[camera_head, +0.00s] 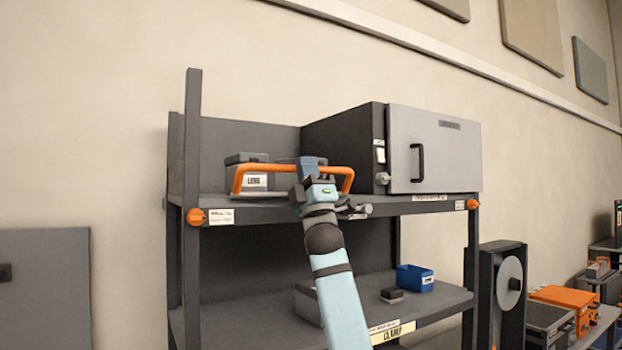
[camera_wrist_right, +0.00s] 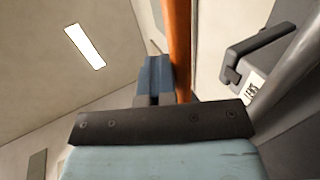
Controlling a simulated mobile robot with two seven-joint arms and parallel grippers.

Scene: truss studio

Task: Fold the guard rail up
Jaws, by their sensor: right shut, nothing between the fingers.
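The guard rail is an orange bar (camera_head: 262,168) with bent ends. It runs across the left part of the upper shelf (camera_head: 270,211), above the shelf's front edge, with its ends pointing down. My right gripper (camera_head: 309,168) is at the rail's right half and covers part of it. In the right wrist view the orange rail (camera_wrist_right: 180,45) runs close beside the shut blue-grey fingers (camera_wrist_right: 157,76). Nothing shows between the fingers; I cannot tell whether they touch the rail. The rail's lower right end is partly hidden by my arm. My left gripper is out of view.
A labelled grey box (camera_head: 248,172) sits behind the rail. A grey cabinet (camera_head: 436,150) with a black handle stands to the right on the same shelf. The lower shelf holds a blue bin (camera_head: 415,278) and a small dark block (camera_head: 392,295). Orange knobs (camera_head: 195,217) sit on the posts.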

